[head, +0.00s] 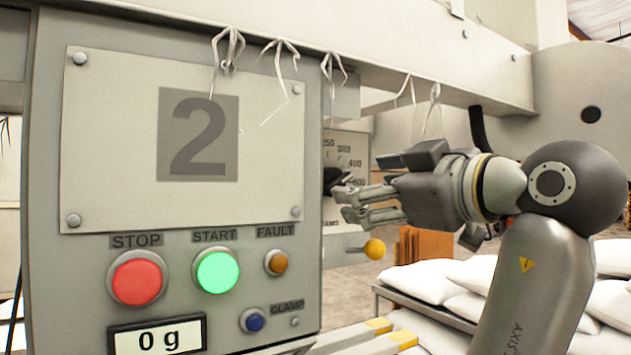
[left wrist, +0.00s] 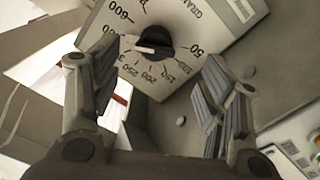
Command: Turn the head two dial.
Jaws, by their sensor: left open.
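The head two dial (head: 333,180) sits on a grey panel behind the big box marked 2, and the gripper and box edge partly hide it. In the left wrist view, its black knob (left wrist: 157,42) shows on a plate with printed gram numbers. The knob's white mark points to the picture's left, between the 600 and the 300. My left gripper (left wrist: 160,65) is open, with one finger on each side of the knob's line and nothing between them. In the head view, the gripper (head: 350,204) is just right of the dial. Contact with the knob is not visible.
The box (head: 50,240) with stop (head: 137,278), start (head: 217,271) and fault buttons stands left of the gripper. A yellow ball knob (head: 374,249) is below the fingers.

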